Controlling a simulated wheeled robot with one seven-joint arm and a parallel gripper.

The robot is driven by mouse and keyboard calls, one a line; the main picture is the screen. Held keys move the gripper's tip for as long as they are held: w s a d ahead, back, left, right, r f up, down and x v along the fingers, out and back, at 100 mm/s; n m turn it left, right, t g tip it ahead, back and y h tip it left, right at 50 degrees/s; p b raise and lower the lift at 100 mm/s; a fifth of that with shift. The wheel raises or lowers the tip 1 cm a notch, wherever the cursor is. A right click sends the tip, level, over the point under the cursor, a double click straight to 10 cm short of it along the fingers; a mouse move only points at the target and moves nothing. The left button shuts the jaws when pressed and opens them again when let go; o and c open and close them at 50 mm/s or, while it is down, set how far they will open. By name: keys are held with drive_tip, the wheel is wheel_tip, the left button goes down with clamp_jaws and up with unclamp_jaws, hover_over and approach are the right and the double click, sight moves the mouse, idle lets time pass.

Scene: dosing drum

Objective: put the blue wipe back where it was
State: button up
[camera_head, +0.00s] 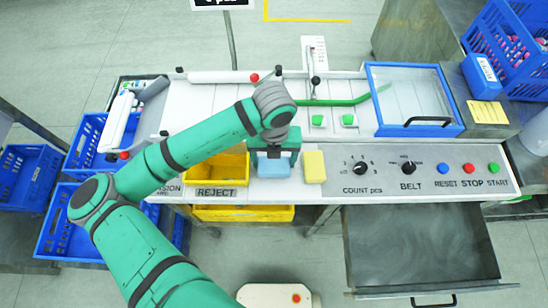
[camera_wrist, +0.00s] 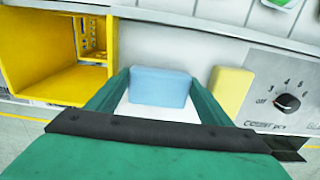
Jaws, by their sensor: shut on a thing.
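The blue wipe (camera_head: 274,166) is a light blue block at the front of the machine panel, between the yellow reject bin and a yellow block. In the wrist view the blue wipe (camera_wrist: 160,87) sits between the two fingers of my gripper (camera_wrist: 158,97). My gripper (camera_head: 274,158) points down at the panel and is shut on the wipe. I cannot tell whether the wipe touches the panel surface. The yellow block (camera_head: 314,167) stands just right of the wipe, apart from it; it also shows in the wrist view (camera_wrist: 230,92).
The yellow reject bin (camera_head: 233,169) is close on the left. The count knob (camera_head: 360,167), belt knob (camera_head: 408,168) and coloured buttons (camera_head: 468,169) lie to the right. A clear lid with blue frame (camera_head: 372,92) is behind. An open metal drawer (camera_head: 415,245) juts out at front right.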

sight(274, 161)
drive_tip(key=shift+f, duration=0.15)
drive_tip(key=o, duration=0.7)
wheel_tip(274, 161, up, 12)
drive_tip(key=shift+r, duration=0.2)
idle(0.6)
